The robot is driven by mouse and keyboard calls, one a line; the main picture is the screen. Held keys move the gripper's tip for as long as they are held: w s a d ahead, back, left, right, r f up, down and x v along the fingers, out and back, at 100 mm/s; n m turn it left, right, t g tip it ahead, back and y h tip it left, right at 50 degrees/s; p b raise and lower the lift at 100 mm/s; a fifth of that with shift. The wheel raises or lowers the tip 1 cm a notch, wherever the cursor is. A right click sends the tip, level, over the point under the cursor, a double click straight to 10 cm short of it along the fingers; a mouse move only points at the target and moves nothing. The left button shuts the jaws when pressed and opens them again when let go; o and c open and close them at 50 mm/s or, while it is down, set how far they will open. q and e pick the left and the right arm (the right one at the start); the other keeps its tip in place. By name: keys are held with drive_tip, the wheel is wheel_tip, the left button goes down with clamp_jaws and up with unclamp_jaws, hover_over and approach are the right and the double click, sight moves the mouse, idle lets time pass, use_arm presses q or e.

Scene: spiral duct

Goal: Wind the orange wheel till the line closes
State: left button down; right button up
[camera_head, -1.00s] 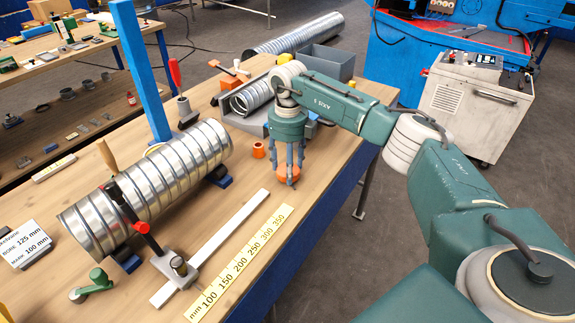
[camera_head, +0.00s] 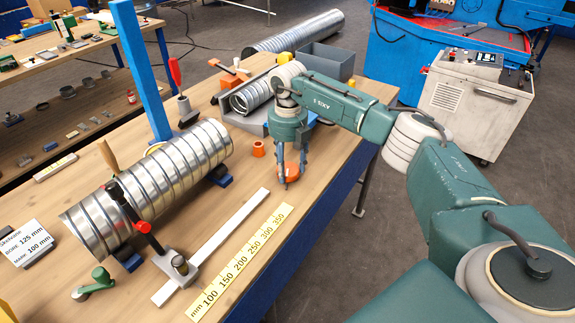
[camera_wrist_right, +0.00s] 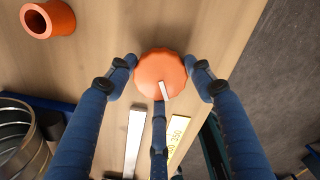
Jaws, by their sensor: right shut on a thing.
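The orange wheel (camera_head: 292,168) is at the right front edge of the workbench, partly hidden by my right gripper (camera_head: 291,180). In the right wrist view the wheel (camera_wrist_right: 158,68) is a scalloped orange disc with a white mark near its lower edge. My right gripper (camera_wrist_right: 160,85) has its blue fingers around the rim, two at the sides and one below by the mark, shut on it. The spiral duct (camera_head: 165,177) lies on blue supports to the left, with a red-and-black clamp (camera_head: 135,213) across it. I cannot make out which line closes. My left gripper is not in view.
A white bar (camera_head: 225,236) and a yellow ruler strip (camera_head: 240,262) lie in front of the duct. A grey bin (camera_head: 326,62) and a shorter duct piece (camera_head: 250,97) stand behind.

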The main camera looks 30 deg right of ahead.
sight(289, 170)
drive_tip(key=shift+s+f, duration=0.2)
drive_tip(key=o, duration=1.2)
drive_tip(key=shift+c, duration=0.2)
drive_tip(key=shift+r, duration=0.15)
drive_tip(key=shift+r, duration=0.25)
wheel_tip(289, 170, up, 12)
drive_tip(key=shift+f, duration=0.25)
